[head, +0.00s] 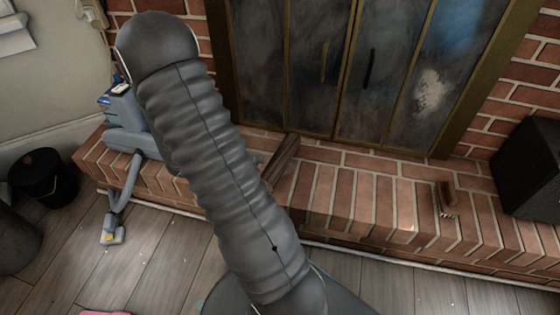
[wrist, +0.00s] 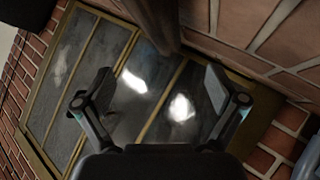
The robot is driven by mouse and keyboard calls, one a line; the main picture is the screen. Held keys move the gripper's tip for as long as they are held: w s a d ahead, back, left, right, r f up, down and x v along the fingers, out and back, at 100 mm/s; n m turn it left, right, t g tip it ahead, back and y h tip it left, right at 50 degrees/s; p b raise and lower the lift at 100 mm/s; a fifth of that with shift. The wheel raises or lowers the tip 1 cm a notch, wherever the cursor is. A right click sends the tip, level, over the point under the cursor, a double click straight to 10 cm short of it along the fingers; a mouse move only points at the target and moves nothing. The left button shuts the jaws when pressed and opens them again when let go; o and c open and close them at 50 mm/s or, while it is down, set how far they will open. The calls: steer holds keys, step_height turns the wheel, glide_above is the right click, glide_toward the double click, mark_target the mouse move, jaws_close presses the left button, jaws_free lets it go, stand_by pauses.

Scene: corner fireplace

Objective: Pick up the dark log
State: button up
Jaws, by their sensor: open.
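The dark log (head: 284,160) is brown and lies on the brick hearth in front of the fireplace doors. Its left side is partly hidden by my arm in the head view. In the wrist view the log (wrist: 160,22) shows at the top middle, running out of the frame, beyond my fingertips. My gripper (wrist: 158,78) is open with nothing between its fingers. In the head view my gripper is mostly hidden behind my arm.
The fireplace doors (head: 335,75) stand shut behind the brick hearth (head: 350,195). A small brush (head: 447,198) and a black box (head: 530,165) are to the right. A blue-grey appliance with a hose (head: 130,138) and a black bucket (head: 45,178) are at left.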

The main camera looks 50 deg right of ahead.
mark_target(274, 157)
steer(key=x, duration=0.6)
steer(key=shift+d+f, duration=0.1)
steer(key=shift+x, duration=2.75)
steer(key=shift+w+f, duration=0.15)
steer(key=c, duration=1.7)
steer(key=shift+r, duration=0.35)
jaws_close()
step_height(274, 157, up, 9)
steer(key=shift+r+p, duration=0.2)
steer(key=shift+p, duration=0.1)
